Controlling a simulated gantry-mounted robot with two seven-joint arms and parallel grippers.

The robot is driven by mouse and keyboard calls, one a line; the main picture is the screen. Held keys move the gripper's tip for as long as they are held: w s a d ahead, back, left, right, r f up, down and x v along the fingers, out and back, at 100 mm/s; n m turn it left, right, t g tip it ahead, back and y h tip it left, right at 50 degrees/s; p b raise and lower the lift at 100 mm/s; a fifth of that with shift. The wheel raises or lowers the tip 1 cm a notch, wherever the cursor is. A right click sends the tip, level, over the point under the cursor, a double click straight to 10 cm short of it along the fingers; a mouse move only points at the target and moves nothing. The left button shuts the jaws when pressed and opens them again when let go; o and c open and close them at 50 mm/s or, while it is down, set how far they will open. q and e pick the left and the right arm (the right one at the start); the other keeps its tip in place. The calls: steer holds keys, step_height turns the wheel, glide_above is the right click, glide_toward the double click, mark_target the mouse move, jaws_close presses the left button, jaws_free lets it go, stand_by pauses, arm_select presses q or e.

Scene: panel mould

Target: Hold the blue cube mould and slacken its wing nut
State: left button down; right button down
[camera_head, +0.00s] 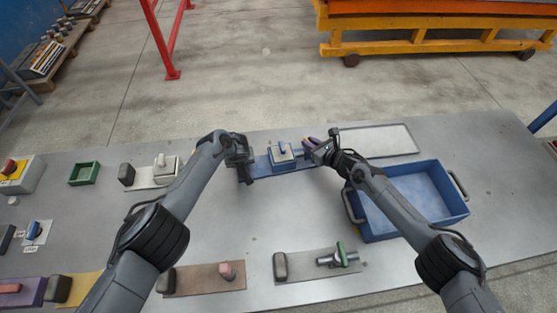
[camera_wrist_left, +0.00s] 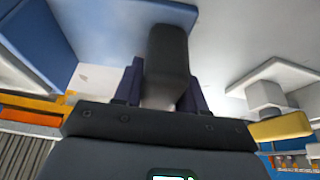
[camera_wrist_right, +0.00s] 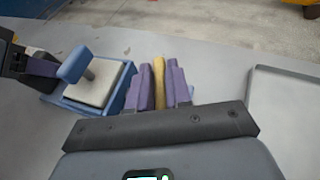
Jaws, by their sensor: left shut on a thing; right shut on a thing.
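The blue cube mould (camera_head: 283,155) sits at the far middle of the table, a pale block in a blue frame with a blue lever on top. It also shows in the right wrist view (camera_wrist_right: 92,92). My left gripper (camera_head: 243,165) is at its left end, shut on a dark grip block (camera_wrist_left: 168,55). My right gripper (camera_head: 312,148) is at its right side, its purple fingers shut on a thin yellow piece (camera_wrist_right: 159,82), which looks like the wing nut. The fingers hide most of this piece and where it joins the mould.
A blue tray (camera_head: 361,228) stands right of the mould, below my right forearm. A flat pale panel (camera_head: 378,140) lies behind it. The table's middle is clear.

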steer(key=shift+f+n+g+y, duration=0.1)
steer(key=shift+n+g+y, duration=0.6)
steer(key=shift+n+y, duration=0.15)
steer(key=c, duration=1.1)
jaws_free()
steer(key=shift+s, duration=0.1)
steer(key=shift+s+d+r, duration=0.3)
steer(key=shift+s+d, duration=0.05)
steer(key=shift+d, duration=0.2)
steer(key=v, duration=1)
steer(key=shift+s+d+r, duration=0.1)
steer(key=shift+s+r, duration=0.1)
steer(key=shift+s, duration=0.05)
